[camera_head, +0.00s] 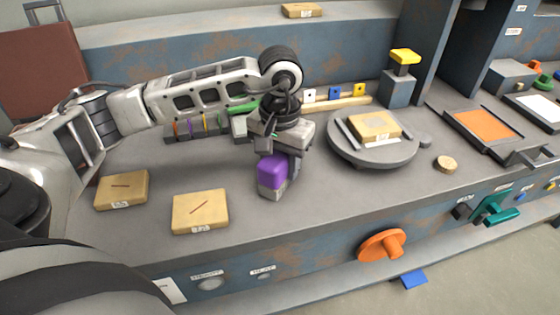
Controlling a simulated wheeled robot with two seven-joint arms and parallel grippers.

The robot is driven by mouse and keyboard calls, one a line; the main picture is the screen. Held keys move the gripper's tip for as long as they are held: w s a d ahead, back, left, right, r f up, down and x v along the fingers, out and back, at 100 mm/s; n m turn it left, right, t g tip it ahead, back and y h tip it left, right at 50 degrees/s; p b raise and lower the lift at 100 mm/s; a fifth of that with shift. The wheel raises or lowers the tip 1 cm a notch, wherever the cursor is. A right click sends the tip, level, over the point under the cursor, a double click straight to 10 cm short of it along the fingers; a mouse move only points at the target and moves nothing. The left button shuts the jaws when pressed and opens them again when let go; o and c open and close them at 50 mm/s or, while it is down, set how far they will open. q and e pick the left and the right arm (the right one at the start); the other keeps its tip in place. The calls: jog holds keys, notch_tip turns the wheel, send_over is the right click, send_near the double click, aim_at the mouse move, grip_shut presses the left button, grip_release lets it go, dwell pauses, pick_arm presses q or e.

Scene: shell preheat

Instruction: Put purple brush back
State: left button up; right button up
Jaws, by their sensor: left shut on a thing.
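The purple brush (271,172) is a block with a purple top and a grey lower part. It is upright at the centre of the camera_head view, over the front part of the grey bench top (330,190). My left gripper (283,157) points down and is shut on it. The gripper hides part of the brush's upper end. I cannot tell whether its bottom touches the bench. Behind my left arm is a low grey rack (183,133) with thin coloured marks, partly hidden by the arm. My right gripper is not in view.
Two tan blocks (200,211) (121,190) lie at the front left. A round grey turntable (372,150) bears another tan block (375,127). A cork-like disc (446,164) and an orange-topped tray (487,124) are to the right. An orange knob (382,245) sticks out from the bench front.

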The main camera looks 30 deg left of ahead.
pick_arm(q)
jog(key=o, duration=0.9)
jog(key=shift+o, duration=0.2)
jog(key=shift+r+p, duration=0.1)
jog(key=shift+p, duration=0.2)
notch_tip(320, 180, up, 11)
jog(key=shift+r, duration=0.55)
